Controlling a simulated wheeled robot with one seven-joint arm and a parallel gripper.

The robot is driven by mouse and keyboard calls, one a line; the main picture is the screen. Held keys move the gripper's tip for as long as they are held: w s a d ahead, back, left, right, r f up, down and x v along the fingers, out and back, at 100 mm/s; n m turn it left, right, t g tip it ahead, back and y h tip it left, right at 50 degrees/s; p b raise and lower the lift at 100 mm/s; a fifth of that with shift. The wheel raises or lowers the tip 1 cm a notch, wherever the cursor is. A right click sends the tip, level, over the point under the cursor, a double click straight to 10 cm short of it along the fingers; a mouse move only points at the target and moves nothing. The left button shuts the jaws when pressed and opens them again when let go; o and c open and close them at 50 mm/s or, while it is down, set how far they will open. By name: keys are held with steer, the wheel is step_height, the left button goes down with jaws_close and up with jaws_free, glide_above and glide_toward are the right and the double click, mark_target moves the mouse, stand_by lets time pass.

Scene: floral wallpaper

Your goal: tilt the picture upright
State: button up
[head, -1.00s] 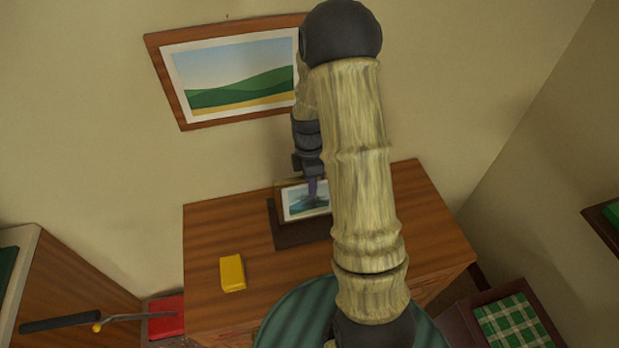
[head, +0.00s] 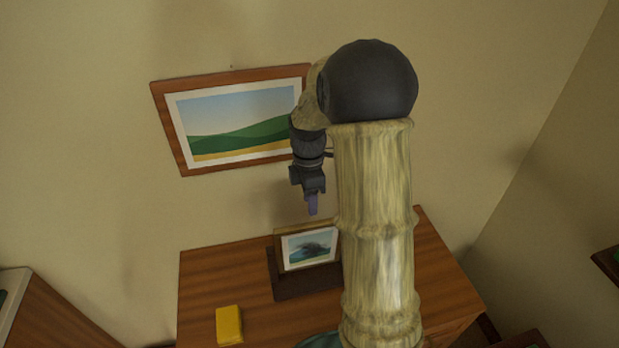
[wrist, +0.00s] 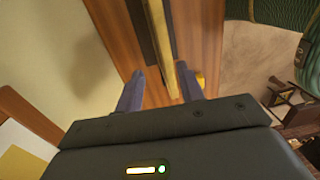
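A small framed picture (head: 309,249) of a landscape stands on a dark base (head: 305,284) on the wooden desk. It looks roughly upright; I cannot tell its exact lean. In the wrist view its narrow top edge (wrist: 160,35) shows as a thin strip just beyond my fingers. My gripper (head: 312,203) hangs above the picture, pointing down, apart from it. In the wrist view my gripper (wrist: 160,87) has its two fingers spread, with nothing held between them. My arm covers the area right of the picture.
A larger framed landscape (head: 235,117) hangs on the wall, its top edge sloping up to the right in the head view. A yellow block (head: 229,325) lies on the desk (head: 215,275) at front left. The desk's left part is otherwise clear. Another cabinet (head: 50,320) stands at left.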

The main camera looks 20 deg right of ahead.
step_height(320, 180, up, 7)
steer(key=shift+w+b, duration=0.3)
steer(key=shift+b, duration=0.05)
steer(key=c, duration=0.5)
steer(key=shift+s+a+m, duration=0.1)
steer(key=shift+s+m, duration=0.05)
steer(key=shift+m, duration=0.15)
steer(key=c, duration=0.3)
steer(key=s+a+f+m, duration=0.1)
steer(key=s+m, duration=0.1)
steer(key=s+a+f+m+t, duration=0.1)
steer(key=s+a+m, duration=0.1)
steer(key=s+a+f+m, duration=0.1)
steer(key=m, duration=0.2)
steer(key=shift+s+a+f+t, duration=0.25)
steer(key=shift+s+a+t, duration=0.1)
steer(key=shift+s+t, duration=0.05)
jaws_close()
steer(key=s+a+f+m+t, duration=0.2)
steer(key=s+a+f+m, duration=0.1)
steer(key=s+m, duration=0.5)
steer(key=shift+f+m, duration=0.2)
steer(key=shift+m, duration=0.1)
steer(key=shift+a, duration=0.1)
steer(key=shift+w, duration=0.1)
